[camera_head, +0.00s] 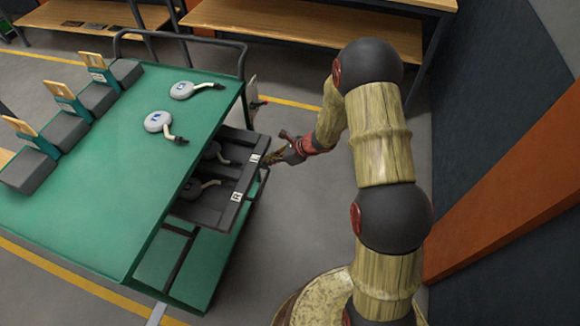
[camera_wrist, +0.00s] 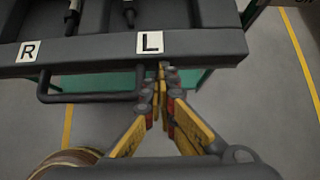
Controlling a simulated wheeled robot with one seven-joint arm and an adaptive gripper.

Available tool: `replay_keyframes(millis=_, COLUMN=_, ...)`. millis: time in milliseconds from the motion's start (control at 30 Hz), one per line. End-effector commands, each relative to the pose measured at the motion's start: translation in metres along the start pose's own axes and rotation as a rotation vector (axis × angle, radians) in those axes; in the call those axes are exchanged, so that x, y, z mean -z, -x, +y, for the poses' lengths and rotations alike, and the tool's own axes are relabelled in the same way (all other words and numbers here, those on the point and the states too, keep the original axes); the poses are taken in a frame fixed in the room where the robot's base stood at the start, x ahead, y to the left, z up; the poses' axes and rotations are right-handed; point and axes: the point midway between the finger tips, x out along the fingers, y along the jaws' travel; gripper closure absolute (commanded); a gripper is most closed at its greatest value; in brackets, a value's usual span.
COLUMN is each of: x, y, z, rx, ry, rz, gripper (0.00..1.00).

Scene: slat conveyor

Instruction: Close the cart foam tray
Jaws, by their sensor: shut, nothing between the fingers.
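The dark foam tray (camera_head: 228,206) sticks out of the right side of the green cart (camera_head: 110,160), under its top. It holds grey handled devices in its recesses. In the wrist view the tray front (camera_wrist: 100,56) bears an R label and an L label, with a dark bar handle (camera_wrist: 85,97) below. My gripper (camera_head: 272,158) is at the tray's outer face, near the L end. In the wrist view my gripper (camera_wrist: 162,75) is shut and empty, its tips just below the L label beside the handle's right end. I cannot tell whether they touch the tray.
Two more round devices (camera_head: 160,122) lie on the cart top, with several grey blocks (camera_head: 65,131) along its far left edge. Wooden benches (camera_head: 290,20) stand behind. An orange beam (camera_head: 510,195) and dark wall bound the right.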

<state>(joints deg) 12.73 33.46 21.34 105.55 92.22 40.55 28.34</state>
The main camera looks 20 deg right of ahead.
Motion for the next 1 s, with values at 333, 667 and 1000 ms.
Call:
replay_keyframes(millis=333, x=-0.059, y=-0.059, z=0.001, rx=-0.001, ry=0.002, rz=0.000, gripper=1.00)
replay_keyframes(millis=667, x=-0.084, y=-0.084, z=0.000, rx=0.000, ry=0.000, rz=0.000, gripper=1.00)
replay_keyframes(millis=1000, x=-0.088, y=-0.087, z=0.000, rx=0.000, ry=0.001, rz=-0.002, gripper=1.00)
